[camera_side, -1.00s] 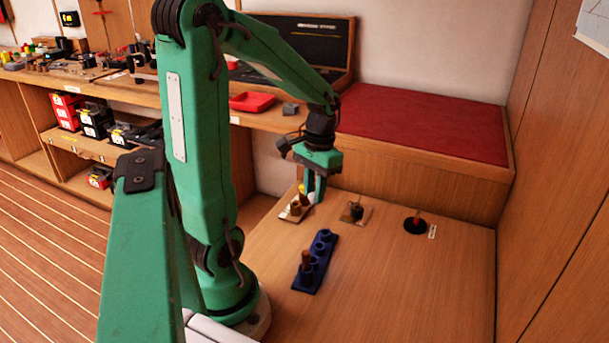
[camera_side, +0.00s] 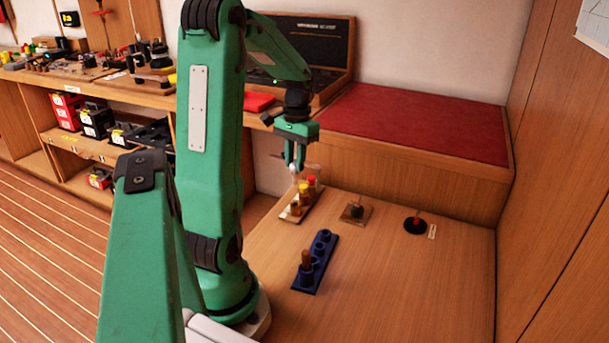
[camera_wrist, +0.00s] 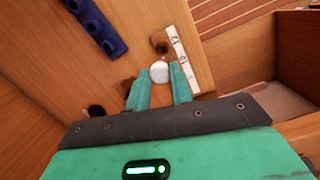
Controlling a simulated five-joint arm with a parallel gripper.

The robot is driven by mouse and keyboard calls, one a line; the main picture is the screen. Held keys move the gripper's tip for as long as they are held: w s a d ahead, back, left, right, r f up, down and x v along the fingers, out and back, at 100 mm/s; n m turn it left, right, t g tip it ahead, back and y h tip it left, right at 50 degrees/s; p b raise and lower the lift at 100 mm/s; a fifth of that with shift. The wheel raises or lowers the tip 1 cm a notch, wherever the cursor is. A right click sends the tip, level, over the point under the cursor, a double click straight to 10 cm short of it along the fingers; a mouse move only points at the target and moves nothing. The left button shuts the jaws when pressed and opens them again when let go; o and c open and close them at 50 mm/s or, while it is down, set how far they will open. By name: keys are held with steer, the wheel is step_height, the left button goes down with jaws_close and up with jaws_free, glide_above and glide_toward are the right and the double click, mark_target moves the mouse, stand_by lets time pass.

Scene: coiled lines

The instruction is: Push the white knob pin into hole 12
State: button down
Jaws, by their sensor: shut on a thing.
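My gripper (camera_side: 295,166) is shut on the white knob pin (camera_side: 293,169), held in the air above the far left of the bench. In the wrist view the white knob (camera_wrist: 159,72) shows as a round top between the two fingertips (camera_wrist: 160,82); its shaft is hidden. Below it in the side view is a narrow board (camera_side: 293,217) with a yellow knob (camera_side: 304,188), a red knob (camera_side: 311,180) and a tan piece (camera_side: 296,208).
A blue block (camera_side: 308,281) with several sockets and a brown peg (camera_side: 306,259) stands nearer. A small plate (camera_side: 346,219) with a dark post and a black disc (camera_side: 408,229) with a reddish pin lie right. The bench's right front is clear. A red-topped ledge (camera_side: 420,128) rises behind.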

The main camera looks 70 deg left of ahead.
mark_target(295, 173)
steer(key=shift+f, duration=0.15)
steer(key=shift+f, duration=2.75)
steer(key=shift+f, duration=1.95)
steer(key=c, duration=0.8)
jaws_free()
steer(key=shift+c, duration=0.2)
steer(key=shift+r, duration=0.15)
steer(key=shift+r, duration=2.4)
